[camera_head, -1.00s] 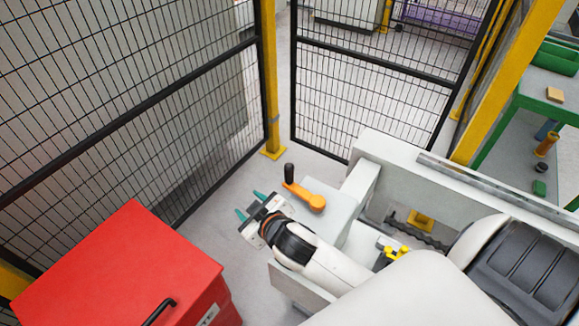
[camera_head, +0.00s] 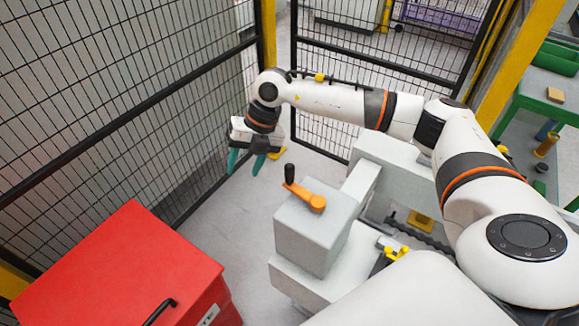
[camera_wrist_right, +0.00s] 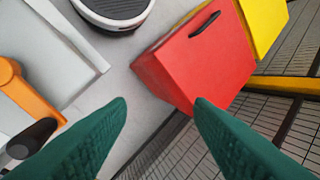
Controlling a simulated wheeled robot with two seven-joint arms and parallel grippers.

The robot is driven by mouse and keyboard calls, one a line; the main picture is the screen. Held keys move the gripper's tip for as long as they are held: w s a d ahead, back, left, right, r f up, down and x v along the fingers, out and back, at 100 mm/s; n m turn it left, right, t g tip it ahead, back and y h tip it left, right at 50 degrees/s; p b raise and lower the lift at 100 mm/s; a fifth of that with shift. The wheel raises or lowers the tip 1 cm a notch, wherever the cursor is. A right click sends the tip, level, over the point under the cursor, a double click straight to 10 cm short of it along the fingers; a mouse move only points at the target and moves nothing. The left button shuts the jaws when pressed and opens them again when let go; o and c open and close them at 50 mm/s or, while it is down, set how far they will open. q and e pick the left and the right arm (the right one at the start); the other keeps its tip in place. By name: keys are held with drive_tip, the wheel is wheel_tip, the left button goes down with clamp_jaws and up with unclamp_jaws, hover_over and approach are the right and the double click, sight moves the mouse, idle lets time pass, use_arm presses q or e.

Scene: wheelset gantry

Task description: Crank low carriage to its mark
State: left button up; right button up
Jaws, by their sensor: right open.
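The orange crank (camera_head: 305,196) with its black upright handle (camera_head: 289,174) sits on top of a grey box-shaped housing (camera_head: 311,235) in the head view. In the right wrist view the crank's orange arm (camera_wrist_right: 22,92) and black handle (camera_wrist_right: 33,138) show at the lower left. My right gripper (camera_head: 245,167) is open and empty, with green fingers pointing down. In the head view it appears just left of and above the handle, apart from it. My left gripper is not in view. I cannot make out the low carriage or its mark with certainty.
A red cabinet (camera_head: 120,270) with a black handle stands at the lower left. Black mesh fencing (camera_head: 130,100) runs along the left and back, with a yellow post (camera_head: 268,30). Grey floor (camera_head: 225,225) is clear between the cabinet and the housing. A green bench (camera_head: 545,95) is at right.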

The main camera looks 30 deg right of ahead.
sight(290, 165)
drive_tip(key=d+r+m+h, duration=0.2)
drive_tip(key=d+h, duration=0.3)
drive_tip(key=d, duration=0.7)
drive_tip(key=shift+g, duration=0.3)
drive_tip(key=f, duration=0.3)
drive_tip(key=f+p, duration=0.1)
drive_tip(key=f, duration=0.3)
drive_tip(key=f+p, duration=0.1)
drive_tip(key=f, duration=0.3)
drive_tip(key=shift+w+d+f, duration=0.1)
drive_tip(key=shift+w+f, duration=0.15)
clamp_jaws()
